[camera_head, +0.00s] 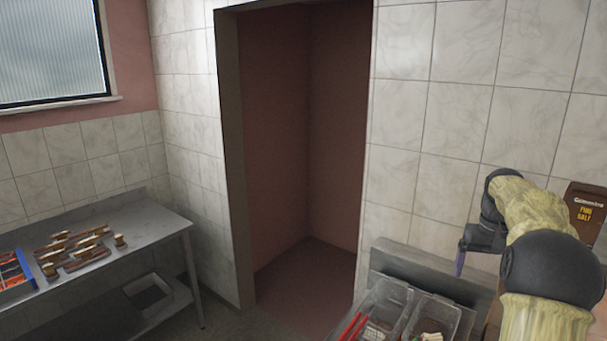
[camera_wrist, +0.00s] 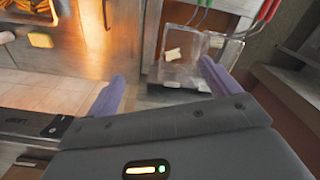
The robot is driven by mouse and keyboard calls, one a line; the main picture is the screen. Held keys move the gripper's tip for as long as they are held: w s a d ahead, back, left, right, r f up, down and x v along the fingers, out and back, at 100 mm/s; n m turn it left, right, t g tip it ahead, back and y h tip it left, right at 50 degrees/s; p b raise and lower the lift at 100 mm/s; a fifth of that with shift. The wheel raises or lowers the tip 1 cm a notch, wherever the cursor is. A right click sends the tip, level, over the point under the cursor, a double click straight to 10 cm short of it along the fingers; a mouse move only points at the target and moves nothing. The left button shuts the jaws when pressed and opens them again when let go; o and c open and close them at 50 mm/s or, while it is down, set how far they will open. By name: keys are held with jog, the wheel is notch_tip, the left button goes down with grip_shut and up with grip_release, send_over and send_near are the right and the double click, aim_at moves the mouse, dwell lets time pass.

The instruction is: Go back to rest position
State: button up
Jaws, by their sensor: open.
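My gripper (camera_wrist: 160,85) shows in the wrist view with its two purple fingers spread wide apart and nothing between them. In the head view my arm bends in from the right edge, and a purple finger of my gripper (camera_head: 460,262) points down above the counter at the lower right. The other finger is hidden there. Clear containers (camera_head: 386,302) stand below and to the left of the gripper, apart from it.
A steel table (camera_head: 150,228) at the left holds wooden-handled items (camera_head: 85,248) and a blue tray (camera_head: 30,268). A box labelled fine salt (camera_head: 584,205) is close beside my arm. Red handles (camera_head: 352,326) stick out by the containers. The doorway (camera_head: 300,150) in the middle is clear.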

jog(key=s+a+f+n+b, duration=0.1)
jog(key=s+a+f, duration=0.15)
jog(key=a, duration=0.25)
jog(key=s+a+f+t+b, duration=0.1)
jog(key=a+f, duration=0.3)
jog(key=a, duration=0.2)
jog(key=s+a+f+n+b, duration=0.1)
jog(key=s+a+f, duration=0.15)
jog(key=a, duration=0.25)
jog(key=s+a+f+b, duration=0.1)
jog(key=s+a+f, duration=0.3)
jog(key=s, duration=0.3)
jog(key=s+a+f+n+t+b, duration=0.1)
jog(key=s+a+f, duration=0.4)
jog(key=s, duration=0.3)
jog(key=shift+s+a+f, duration=0.2)
jog(key=shift+a+f, duration=0.05)
jog(key=shift+a, duration=0.05)
